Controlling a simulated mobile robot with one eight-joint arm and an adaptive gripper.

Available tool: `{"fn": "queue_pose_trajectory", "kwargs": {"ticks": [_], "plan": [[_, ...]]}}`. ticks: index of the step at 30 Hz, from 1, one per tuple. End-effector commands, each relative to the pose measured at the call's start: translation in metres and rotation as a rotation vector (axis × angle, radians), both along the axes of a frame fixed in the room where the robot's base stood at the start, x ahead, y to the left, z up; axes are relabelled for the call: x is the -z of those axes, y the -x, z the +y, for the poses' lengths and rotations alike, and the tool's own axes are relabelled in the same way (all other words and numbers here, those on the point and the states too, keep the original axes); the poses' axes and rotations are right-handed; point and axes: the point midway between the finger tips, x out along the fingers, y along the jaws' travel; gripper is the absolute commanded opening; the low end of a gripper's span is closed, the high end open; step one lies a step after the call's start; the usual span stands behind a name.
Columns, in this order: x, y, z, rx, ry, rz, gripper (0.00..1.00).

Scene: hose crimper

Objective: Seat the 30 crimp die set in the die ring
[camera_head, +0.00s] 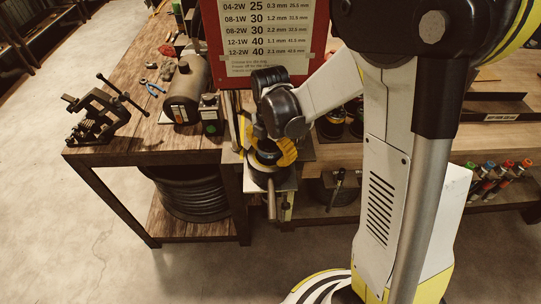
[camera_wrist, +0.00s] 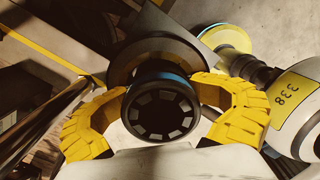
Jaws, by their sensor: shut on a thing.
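The die set (camera_wrist: 163,108) is a black cylinder with a blue band. Its near end face shows a ring of dark segments around a dark centre in the wrist view. My gripper (camera_wrist: 160,92) is shut on it, with one yellow finger on each side. Beyond the die set is a wider dark round part (camera_wrist: 122,72), perhaps the die ring; I cannot tell whether the two touch. In the head view my gripper (camera_head: 270,154) is at the bench's front edge, over a machine part with a bar hanging down (camera_head: 271,198). There the die set is mostly hidden.
A size chart on a red board (camera_head: 265,35) stands behind my gripper. Left on the wooden bench (camera_head: 120,148) are a vise (camera_head: 97,115), a brown tank (camera_head: 187,88) and a small dark box (camera_head: 211,115). A coiled hose (camera_head: 192,192) lies below. Colour-topped tools (camera_head: 495,180) are at right.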

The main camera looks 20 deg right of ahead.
Motion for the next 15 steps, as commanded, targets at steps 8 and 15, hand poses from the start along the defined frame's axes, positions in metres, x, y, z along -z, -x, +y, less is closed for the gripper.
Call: {"fn": "queue_pose_trajectory", "kwargs": {"ticks": [8, 15], "plan": [[0.0132, 0.0009, 0.0, 0.0, 0.0, 0.001, 0.26], [0.0146, 0.0007, 0.0, 0.0, 0.0, 0.001, 0.7]]}}
